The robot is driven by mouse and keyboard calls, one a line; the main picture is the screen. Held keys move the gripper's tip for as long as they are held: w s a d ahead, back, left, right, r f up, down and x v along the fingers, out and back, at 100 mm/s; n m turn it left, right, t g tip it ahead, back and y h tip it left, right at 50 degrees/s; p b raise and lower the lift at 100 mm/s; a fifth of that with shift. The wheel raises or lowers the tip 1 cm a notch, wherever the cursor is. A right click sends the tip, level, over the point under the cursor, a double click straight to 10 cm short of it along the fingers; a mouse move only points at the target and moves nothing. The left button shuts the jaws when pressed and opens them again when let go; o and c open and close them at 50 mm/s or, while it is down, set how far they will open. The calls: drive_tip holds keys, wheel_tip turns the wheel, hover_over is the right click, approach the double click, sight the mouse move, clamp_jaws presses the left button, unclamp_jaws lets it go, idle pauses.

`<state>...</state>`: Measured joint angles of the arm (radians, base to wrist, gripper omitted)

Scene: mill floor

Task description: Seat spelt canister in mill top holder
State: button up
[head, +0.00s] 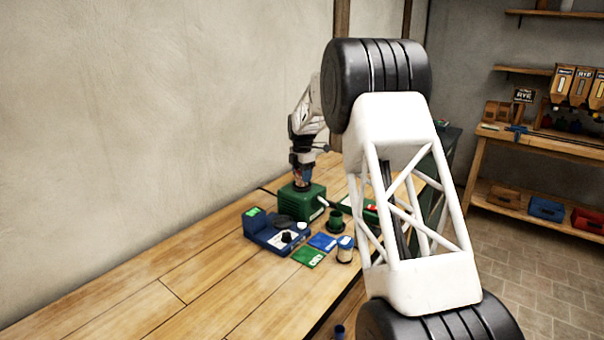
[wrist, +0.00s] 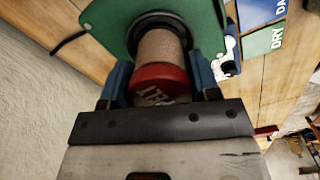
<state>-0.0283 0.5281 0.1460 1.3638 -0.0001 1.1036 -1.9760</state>
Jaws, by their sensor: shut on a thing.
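My gripper (wrist: 160,78) is shut on a canister (wrist: 160,50) with a clear, grain-filled body and a red cap with partly hidden white lettering. A blue finger lies on each side of the cap. The canister's far end meets the black ring holder (wrist: 192,40) on top of the green mill (wrist: 118,18); how deep it sits inside cannot be told. In the head view, my gripper (head: 302,164) points down over the green mill (head: 298,208), and the canister (head: 302,177) shows small between the fingers, upright above the mill top.
A blue device (head: 270,236) with a dial, a green DRY card (head: 308,257), a blue card (head: 322,242), a small jar (head: 345,250) and a green cup (head: 336,221) stand near the mill. The wall is close behind. The bench's near left is clear.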

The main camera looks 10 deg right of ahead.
drive_tip(key=shift+f, duration=0.2)
drive_tip(key=o, duration=0.8)
drive_tip(key=shift+o, duration=0.2)
drive_tip(key=shift+r, duration=0.1)
drive_tip(key=shift+r, duration=5.4)
